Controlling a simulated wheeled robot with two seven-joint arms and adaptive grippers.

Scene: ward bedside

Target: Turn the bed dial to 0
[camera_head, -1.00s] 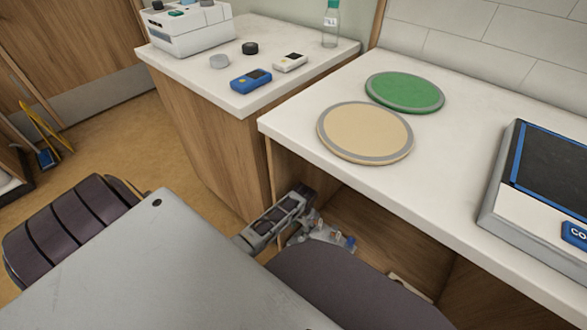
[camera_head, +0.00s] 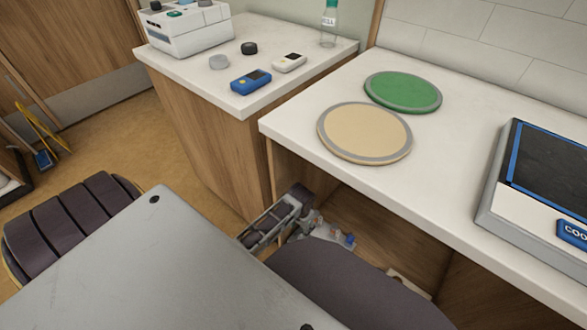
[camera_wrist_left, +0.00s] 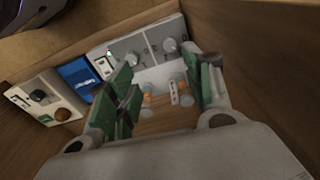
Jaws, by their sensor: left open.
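My left gripper (camera_head: 277,217) is low beside the wooden cabinet, below the worktop edge, in the head view. In the left wrist view its green-padded fingers (camera_wrist_left: 165,88) are apart with nothing held between them. My right gripper is not in view.
Wooden walls flank the space. Above, the worktop (camera_head: 290,125) carries a tan disc (camera_head: 365,132) and a green disc (camera_head: 403,91).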

